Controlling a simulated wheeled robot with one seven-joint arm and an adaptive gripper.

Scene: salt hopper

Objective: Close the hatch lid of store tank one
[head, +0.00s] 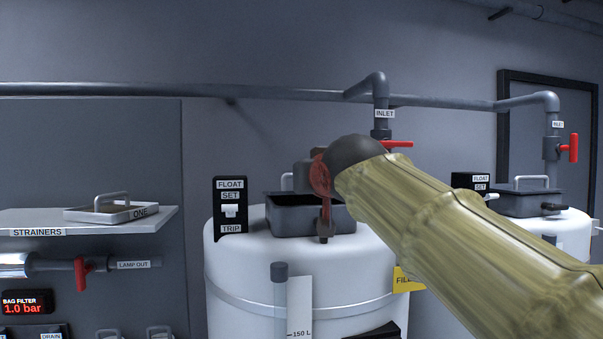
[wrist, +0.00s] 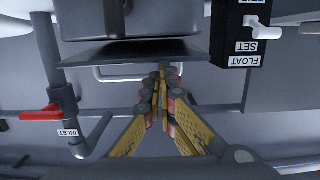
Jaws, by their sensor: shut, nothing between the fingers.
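The near white tank (head: 235,265) carries a dark grey hatch (head: 285,225) on its top. No tank number is readable on it. The hatch lid (wrist: 95,54) shows in the wrist view as a dark slab, with a dark gap between it and the hatch box; it looks raised, but its exact angle is unclear. My wrist and arm hide the hatch's right part.
A float switch box (head: 230,205) stands left of the hatch. The inlet pipe with a red valve handle (head: 397,144) is behind my arm. A second tank (head: 575,222) with its hatch lid down is at right. A shelf (head: 110,220) holds a strainer lid marked ONE.

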